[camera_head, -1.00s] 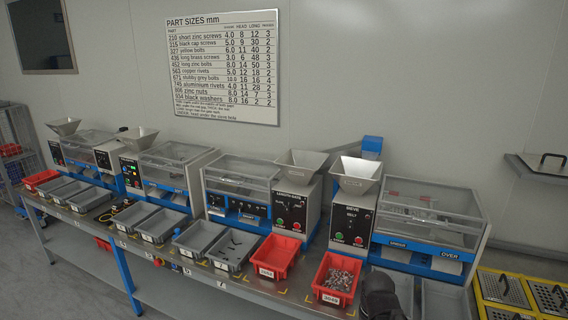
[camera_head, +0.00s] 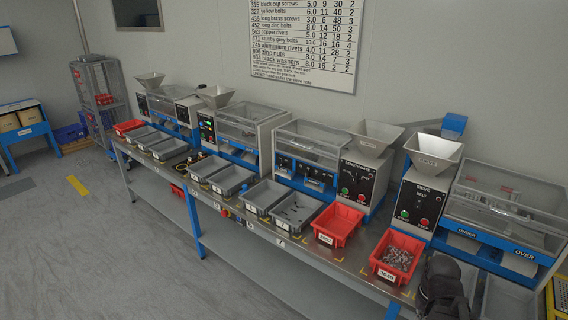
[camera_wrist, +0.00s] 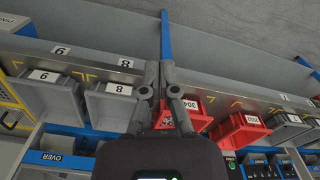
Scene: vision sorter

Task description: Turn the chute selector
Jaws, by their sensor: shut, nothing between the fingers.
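A row of sorting machines stands on the long bench. The middle machine's dark panel (camera_head: 357,187) has small controls above a green and a red button. The right machine's "SIEVE BELT" panel (camera_head: 421,204) also has a green and a red button. The chute selector cannot be picked out for certain at this size. My gripper (camera_wrist: 161,72) is shut and empty in the wrist view, above the bench front, with a red bin (camera_wrist: 196,112) close behind it. In the head view my dark arm is at the lower right, beside the red bin of small metal parts (camera_head: 398,256).
Grey bins (camera_head: 295,211) and another red bin (camera_head: 338,225) line the bench's front edge (camera_head: 320,254). Hoppers (camera_head: 433,154) rise above the machines. Open floor (camera_head: 100,250) lies left of the bench. A wire cage (camera_head: 104,88) and blue table (camera_head: 25,133) stand beyond.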

